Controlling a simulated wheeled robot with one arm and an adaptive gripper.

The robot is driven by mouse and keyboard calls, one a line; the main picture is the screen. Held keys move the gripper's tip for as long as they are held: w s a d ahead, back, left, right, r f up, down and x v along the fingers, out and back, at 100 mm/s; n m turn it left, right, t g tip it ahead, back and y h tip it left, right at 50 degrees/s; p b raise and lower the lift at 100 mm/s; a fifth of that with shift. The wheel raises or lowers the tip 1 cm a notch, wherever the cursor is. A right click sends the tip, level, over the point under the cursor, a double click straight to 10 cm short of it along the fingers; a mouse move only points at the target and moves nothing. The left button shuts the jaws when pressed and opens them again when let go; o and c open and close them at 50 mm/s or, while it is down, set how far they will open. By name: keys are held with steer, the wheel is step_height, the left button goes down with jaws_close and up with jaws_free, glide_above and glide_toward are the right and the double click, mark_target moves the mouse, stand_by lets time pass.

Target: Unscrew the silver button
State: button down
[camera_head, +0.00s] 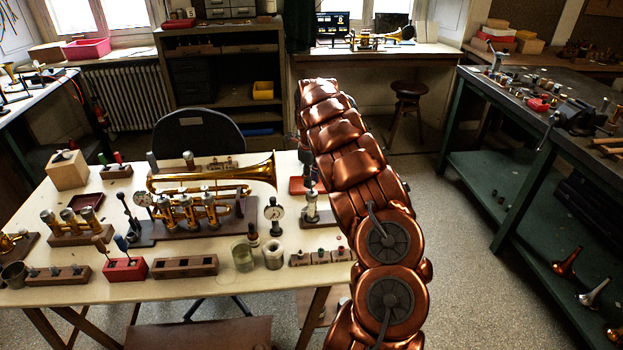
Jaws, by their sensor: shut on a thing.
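A brass trumpet (225,178) lies held on a dark wooden stand (150,232) on the cream workbench (190,288). Its upright valves (188,212) have small tops; I cannot tell which of these is the silver button. A separate brass valve block (75,222) with several silver-grey caps stands on a wooden base at the left. My copper-coloured arm rises along the right side of the bench and covers its right end. My gripper is hidden behind the arm, so its jaws and whatever is between them cannot be seen.
A red tray (297,186) lies beside my arm. A black chair (198,137) is behind.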

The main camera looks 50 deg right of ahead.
steer(key=n+b, duration=0.2)
steer(key=n, duration=0.1)
steer(key=shift+a+f, duration=0.1)
steer(key=shift+f, duration=0.05)
steer(key=shift+n+b, duration=0.4)
steer(key=shift+n, duration=0.7)
steer(key=shift+n+b, duration=0.55)
steer(key=shift+n, duration=0.25)
steer(key=n+b, duration=0.1)
steer(key=n, duration=0.1)
steer(key=shift+n, duration=0.4)
steer(key=shift+r+n, duration=0.2)
steer(key=shift+n, duration=0.2)
